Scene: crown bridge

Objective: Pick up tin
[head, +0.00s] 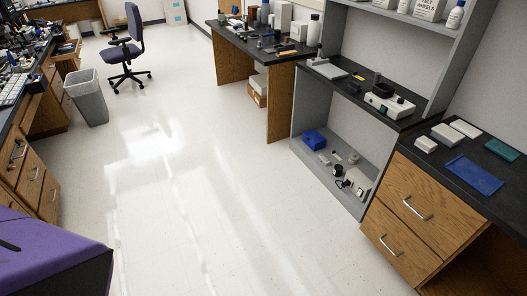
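No tin can be picked out for certain. Small items, including a small round grey one (353,157), lie on the lower shelf of the grey shelf unit (312,118), too small to tell what they are. More small items stand on the far dark bench (232,38) and are also too small to name. Neither my left nor my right gripper is in view.
Wooden drawers (412,203) under a dark counter stand at the right, with a blue mat (473,176) on top. A grey bin (87,97) and an office chair (127,50) stand at the left. A purple surface (45,250) fills the lower left corner. The middle floor is clear.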

